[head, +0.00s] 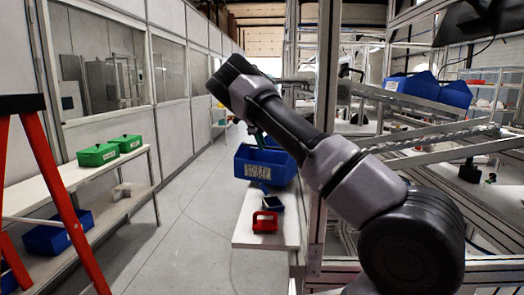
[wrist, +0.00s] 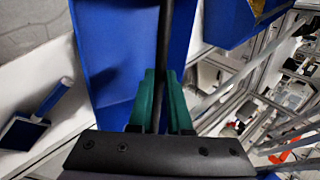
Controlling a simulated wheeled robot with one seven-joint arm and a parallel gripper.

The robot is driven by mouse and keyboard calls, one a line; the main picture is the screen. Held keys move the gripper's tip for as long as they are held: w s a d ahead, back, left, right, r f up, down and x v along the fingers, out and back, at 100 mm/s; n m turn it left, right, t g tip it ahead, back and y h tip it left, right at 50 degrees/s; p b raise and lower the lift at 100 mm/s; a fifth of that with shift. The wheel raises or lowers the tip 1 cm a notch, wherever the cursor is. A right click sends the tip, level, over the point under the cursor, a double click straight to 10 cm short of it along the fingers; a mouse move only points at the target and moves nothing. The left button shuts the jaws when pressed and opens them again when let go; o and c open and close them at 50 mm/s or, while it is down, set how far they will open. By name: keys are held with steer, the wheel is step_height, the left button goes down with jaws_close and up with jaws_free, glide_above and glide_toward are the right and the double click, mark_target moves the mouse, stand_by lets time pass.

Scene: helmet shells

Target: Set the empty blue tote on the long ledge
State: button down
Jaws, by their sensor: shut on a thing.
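The blue tote (head: 265,168) with a white label hangs from my gripper (head: 257,133) in the middle of the head view. In the wrist view, my gripper's green fingers (wrist: 161,105) are shut on the tote's wall (wrist: 105,45). The visible part of its inside is bare; the rest is hidden. A long white ledge (head: 245,236) runs below and behind the tote in the head view. I cannot tell whether the tote's bottom touches it.
A red caddy (head: 265,222) and a small blue dustpan-like thing (head: 274,203) lie on the ledge's near end. Metal framing (head: 318,150) stands close at right. At left are a white shelf (head: 80,172) with green bins (head: 98,154) and an orange ladder (head: 60,190). The aisle floor is clear.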

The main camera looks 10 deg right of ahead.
steer(key=shift+a+f, duration=0.1)
steer(key=shift+f, duration=1.15)
steer(key=c, duration=0.8)
jaws_free()
steer(key=shift+c, duration=0.2)
steer(key=v, duration=1.2)
